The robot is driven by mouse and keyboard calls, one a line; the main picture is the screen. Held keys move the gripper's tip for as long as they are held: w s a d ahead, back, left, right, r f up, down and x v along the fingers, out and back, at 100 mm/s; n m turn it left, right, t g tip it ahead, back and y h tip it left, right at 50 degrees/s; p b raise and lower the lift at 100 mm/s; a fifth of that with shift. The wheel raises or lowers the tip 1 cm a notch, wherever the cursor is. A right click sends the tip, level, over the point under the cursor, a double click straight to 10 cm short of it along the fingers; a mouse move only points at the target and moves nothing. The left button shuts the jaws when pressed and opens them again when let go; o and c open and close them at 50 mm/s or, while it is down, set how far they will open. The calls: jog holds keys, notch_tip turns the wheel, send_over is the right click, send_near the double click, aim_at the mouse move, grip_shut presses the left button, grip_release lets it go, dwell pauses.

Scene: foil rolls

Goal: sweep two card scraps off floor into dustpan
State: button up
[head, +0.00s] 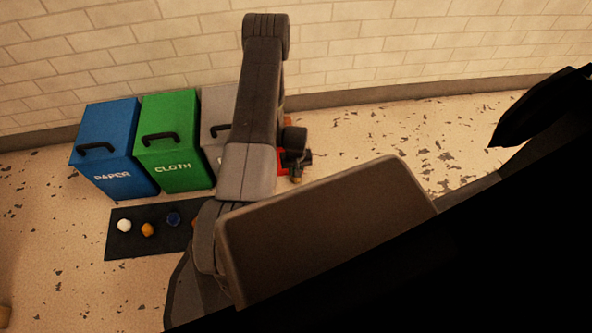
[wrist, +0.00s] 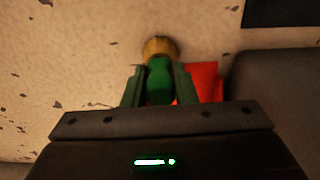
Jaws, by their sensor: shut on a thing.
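My gripper (wrist: 160,86) is shut on a brush with a green handle (wrist: 159,80) and a tan bristle end (wrist: 159,47), which points away from the wrist. In the head view my gripper (head: 297,162) is beyond my arm, with the tan bristle end (head: 296,179) low at the floor; I cannot tell if it touches. A red thing, probably the dustpan (wrist: 205,80), lies just right of the brush in the wrist view and shows partly behind my gripper in the head view (head: 282,160). I cannot make out the card scraps.
A blue PAPER bin (head: 112,150), a green CLOTH bin (head: 172,140) and a partly hidden grey bin (head: 214,105) stand by the brick wall. A black mat (head: 125,250) holds white, orange and blue lumps. Speckled floor at right is open.

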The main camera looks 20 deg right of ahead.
jog(key=shift+w, duration=0.2)
jog(key=shift+w+d+r, duration=0.1)
jog(key=shift+w+d, duration=0.05)
jog(key=shift+w, duration=0.35)
jog(key=shift+w+d+r, duration=0.1)
jog(key=shift+w, duration=0.4)
jog(key=shift+w+d, duration=0.2)
jog(key=shift+w, duration=0.45)
jog(key=shift+w+d, duration=0.15)
jog(key=shift+w, duration=0.5)
jog(key=shift+s, duration=0.15)
jog(key=shift+s+a+r, duration=0.2)
jog(key=shift+s+a, duration=0.05)
jog(key=shift+s, duration=0.5)
